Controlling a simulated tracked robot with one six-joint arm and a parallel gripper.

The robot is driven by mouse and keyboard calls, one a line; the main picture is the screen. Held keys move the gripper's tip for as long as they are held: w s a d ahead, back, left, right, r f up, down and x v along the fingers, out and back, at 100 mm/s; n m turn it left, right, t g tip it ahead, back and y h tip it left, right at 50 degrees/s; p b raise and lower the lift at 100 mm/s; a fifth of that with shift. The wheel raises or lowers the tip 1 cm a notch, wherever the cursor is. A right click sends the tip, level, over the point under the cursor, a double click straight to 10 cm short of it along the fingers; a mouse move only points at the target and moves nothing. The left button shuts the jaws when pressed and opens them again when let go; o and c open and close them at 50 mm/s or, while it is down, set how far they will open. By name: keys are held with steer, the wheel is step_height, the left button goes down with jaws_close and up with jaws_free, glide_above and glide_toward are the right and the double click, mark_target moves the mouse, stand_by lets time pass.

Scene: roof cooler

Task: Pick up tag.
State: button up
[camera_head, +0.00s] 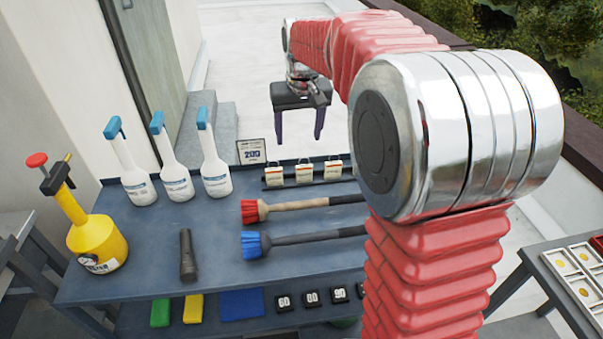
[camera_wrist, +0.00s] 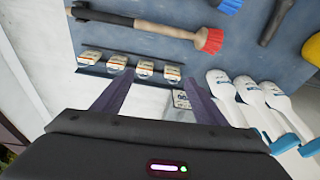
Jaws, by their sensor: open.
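Several small white and tan tags stand in a row on a dark rack at the table's far edge. In the head view three show: left tag (camera_head: 274,176), middle tag (camera_head: 304,173) and right tag (camera_head: 333,170); my arm may hide more. The wrist view shows a longer row, including an end tag (camera_wrist: 172,73) and its neighbour (camera_wrist: 145,69). My gripper (camera_head: 301,138) is open and empty, pointing down beyond the far edge of the table. In the wrist view its fingertips (camera_wrist: 158,80) frame the end of the row, apart from the tags as far as I can tell.
The blue-grey table (camera_head: 215,268) also holds a red brush (camera_head: 251,211), a blue brush (camera_head: 254,245), white spray bottles (camera_head: 175,178), a yellow sprayer (camera_head: 95,243) and a dark flashlight (camera_head: 187,256). A small sign (camera_head: 251,151) stands left of the tags.

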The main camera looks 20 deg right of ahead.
steer(key=g, duration=0.1)
glide_above(304, 166)
steer(key=s, duration=0.1)
step_height(304, 166, down, 10)
steer(key=r, duration=0.1)
steer(key=shift+s+a+f+m, duration=0.1)
steer(key=shift+s+f+m, duration=0.05)
steer(key=shift+f+m, duration=0.15)
steer(key=f, duration=0.5)
steer(key=w+f, duration=0.1)
steer(key=f, duration=0.2)
steer(key=shift+f, duration=0.25)
steer(key=shift+w+f, duration=0.2)
steer(key=shift+f, duration=2.4)
steer(key=shift+c, duration=0.6)
steer(key=c, duration=1)
